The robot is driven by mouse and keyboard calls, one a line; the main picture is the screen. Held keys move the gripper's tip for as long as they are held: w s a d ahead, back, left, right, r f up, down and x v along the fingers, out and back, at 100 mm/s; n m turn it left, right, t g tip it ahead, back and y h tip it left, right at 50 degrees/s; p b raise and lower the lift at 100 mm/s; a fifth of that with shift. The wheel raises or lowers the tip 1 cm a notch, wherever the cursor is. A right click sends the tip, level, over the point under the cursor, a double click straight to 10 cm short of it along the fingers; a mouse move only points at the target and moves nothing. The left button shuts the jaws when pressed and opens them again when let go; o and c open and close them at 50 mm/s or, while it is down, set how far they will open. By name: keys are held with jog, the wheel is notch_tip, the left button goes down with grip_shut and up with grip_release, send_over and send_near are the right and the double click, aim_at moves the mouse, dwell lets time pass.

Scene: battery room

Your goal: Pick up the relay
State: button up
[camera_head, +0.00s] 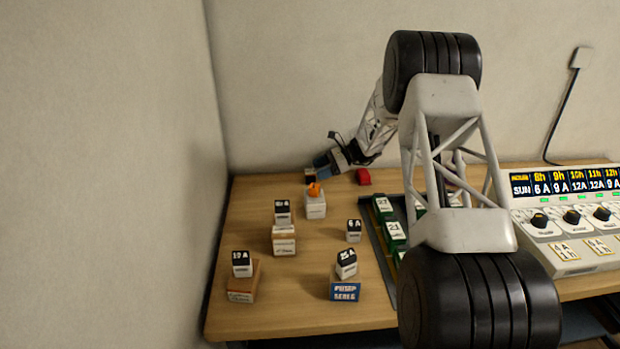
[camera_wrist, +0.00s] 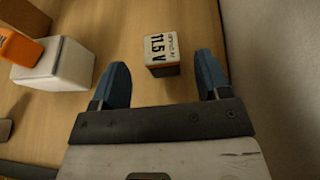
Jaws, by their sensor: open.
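No thing is clearly marked as the relay, and I cannot tell which one it is. A small block marked 11.5 V (camera_wrist: 162,54), with a white top and dark and orange sides, stands on the table between and just beyond my fingertips in the wrist view. My gripper (camera_wrist: 162,68) is open, its blue fingers apart with nothing between them in contact. In the head view my gripper (camera_head: 322,164) reaches down at the back left of the table, by a small dark-topped block (camera_head: 310,174). An orange piece (camera_head: 314,189) rests on a white box (camera_head: 316,208) nearby.
Black-and-white ampere cubes (camera_head: 242,263) stand on blocks or the table (camera_head: 300,309) in front. A tray of green cells (camera_head: 393,233) and a control panel (camera_head: 575,265) are at right. A wall bounds the left.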

aim_at(312, 171)
jog(key=shift+a+f, duration=0.15)
jog(key=shift+a, duration=0.3)
jog(key=shift+x, duration=2.6)
jog(key=shift+w, duration=0.1)
jog(key=c, duration=1)
jog(key=shift+c, duration=0.2)
notch_tip(312, 171, up, 28)
